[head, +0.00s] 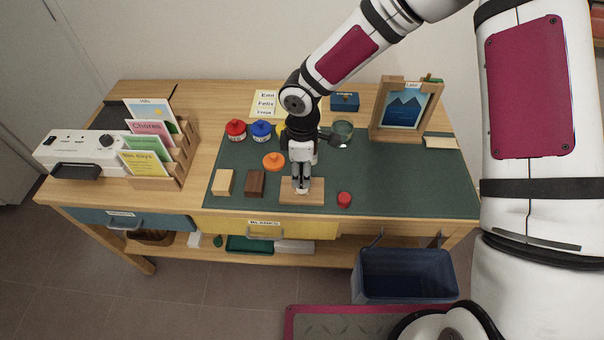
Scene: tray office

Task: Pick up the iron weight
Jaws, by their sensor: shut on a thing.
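My gripper (301,186) points down over the front middle of the green mat, at a small light wooden board (288,196). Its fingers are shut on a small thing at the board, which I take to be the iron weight. The fingers hide most of it, so its shape is not clear. I cannot tell whether it rests on the board or is just clear of it.
Left of the board stand a dark wooden block (255,183), a pale block (224,182) and an orange-lidded pot (273,161). A small red thing (344,199) lies to the right. A glass jar (343,130) and a picture frame (403,106) stand behind. The mat's right front is clear.

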